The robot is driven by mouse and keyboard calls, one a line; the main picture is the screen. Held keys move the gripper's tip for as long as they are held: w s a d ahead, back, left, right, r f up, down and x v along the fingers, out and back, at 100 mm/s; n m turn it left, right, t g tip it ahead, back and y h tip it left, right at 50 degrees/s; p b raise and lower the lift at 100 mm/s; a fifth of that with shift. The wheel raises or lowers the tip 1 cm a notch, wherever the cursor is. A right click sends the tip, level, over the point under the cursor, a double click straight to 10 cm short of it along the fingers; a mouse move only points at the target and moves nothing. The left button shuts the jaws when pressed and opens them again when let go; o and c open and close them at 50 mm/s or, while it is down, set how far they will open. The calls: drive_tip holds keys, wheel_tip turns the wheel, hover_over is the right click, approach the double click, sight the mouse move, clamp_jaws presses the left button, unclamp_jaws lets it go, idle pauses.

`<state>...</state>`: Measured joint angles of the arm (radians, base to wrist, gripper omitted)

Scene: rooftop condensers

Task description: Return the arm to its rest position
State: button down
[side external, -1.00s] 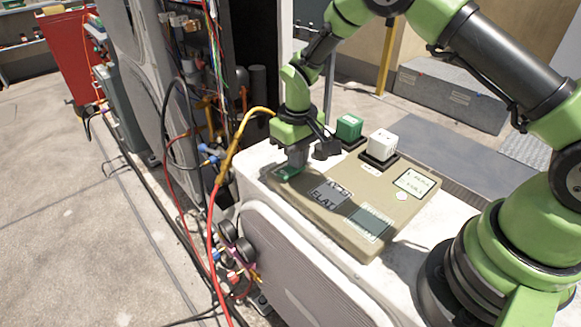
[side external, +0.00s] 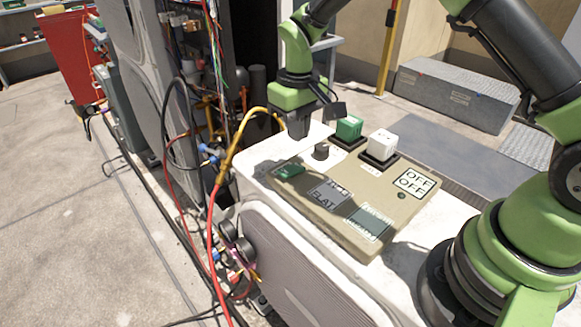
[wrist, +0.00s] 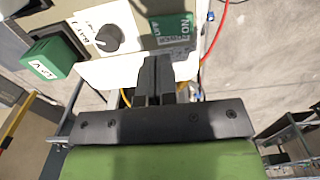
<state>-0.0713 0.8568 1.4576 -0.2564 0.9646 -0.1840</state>
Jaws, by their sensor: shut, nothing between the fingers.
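My gripper (side external: 298,128) is shut and empty, raised above the far left end of the tan panel (side external: 335,213). In the wrist view its dark fingers (wrist: 155,75) are together with nothing between them. A green rocker piece (side external: 289,171) lies on the panel below and in front of the gripper. A round dark knob (side external: 321,151) stands close to the gripper's right; it shows grey in the wrist view (wrist: 109,38). The panel's right end carries a label reading OFF OFF (side external: 417,183).
A green cube (side external: 349,127) and a white cube (side external: 382,145) sit on dark bases along the panel's back edge. Red and yellow hoses (side external: 233,150) run left of the panel, near open wiring. A grey box (side external: 455,92) stands behind on the floor.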

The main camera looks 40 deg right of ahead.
drive_tip(key=shift+r, duration=0.2)
drive_tip(key=s+r+m+t+y, duration=0.15)
drive_tip(key=s+r, duration=0.25)
drive_tip(key=r, duration=0.4)
drive_tip(key=s+r+m+t+h, duration=0.15)
drive_tip(key=s+r, duration=0.25)
drive_tip(key=r, duration=0.4)
drive_tip(key=s+r+m+t+y, duration=0.1)
drive_tip(key=s+r+t+y, duration=0.1)
drive_tip(key=s, duration=1.3)
drive_tip(key=shift+r+t, duration=0.6)
drive_tip(key=shift+t, duration=0.5)
